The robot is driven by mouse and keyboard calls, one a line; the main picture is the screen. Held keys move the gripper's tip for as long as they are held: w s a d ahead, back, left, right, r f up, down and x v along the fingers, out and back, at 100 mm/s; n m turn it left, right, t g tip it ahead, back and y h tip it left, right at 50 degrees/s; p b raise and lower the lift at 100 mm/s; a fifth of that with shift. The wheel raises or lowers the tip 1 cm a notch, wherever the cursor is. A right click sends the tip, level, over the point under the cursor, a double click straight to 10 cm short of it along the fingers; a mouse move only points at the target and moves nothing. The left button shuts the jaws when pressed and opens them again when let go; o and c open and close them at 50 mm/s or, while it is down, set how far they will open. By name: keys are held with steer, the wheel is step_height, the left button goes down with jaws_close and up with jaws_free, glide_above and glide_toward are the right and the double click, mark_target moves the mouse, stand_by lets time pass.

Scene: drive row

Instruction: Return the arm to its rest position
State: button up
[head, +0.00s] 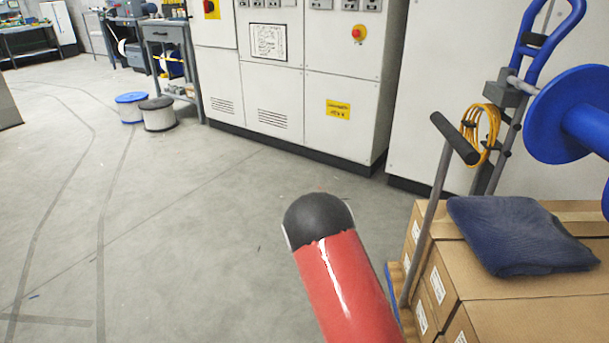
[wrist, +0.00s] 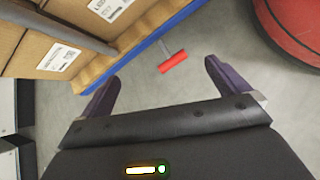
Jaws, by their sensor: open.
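My gripper (wrist: 160,90) shows in the wrist view with its two dark purple fingers spread wide apart. It is open and nothing is between the fingers. Beyond the fingers are the grey floor and the edge of a stack of cardboard boxes (wrist: 65,45). In the head view, a red arm link of mine with a dark rounded end reaches up from the bottom middle. The gripper itself does not show in the head view.
Cardboard boxes (head: 480,268) with a folded blue cloth (head: 520,232) stand at right, beside a cart handle (head: 425,220). Grey cabinets (head: 260,95) line the back. A red-handled object (wrist: 173,62) lies near the boxes' blue edge. Open floor (head: 170,240) spreads at left.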

steer(key=s+r+m+t+y+p, duration=0.1)
steer(key=s+r+m+y, duration=0.25)
steer(key=r, duration=0.85)
steer(key=s+r+m+t+y, duration=0.15)
steer(key=s+r+m, duration=0.25)
steer(key=r, duration=0.9)
steer(key=s+r+m+t+y+p, duration=0.1)
steer(key=s+r+m+t+y, duration=0.2)
steer(key=s+r, duration=0.8)
steer(key=s+m+t, duration=0.1)
steer(key=s+m, duration=0.1)
steer(key=s, duration=0.2)
steer(key=shift+a+r+p, duration=0.2)
steer(key=shift+r+p, duration=0.1)
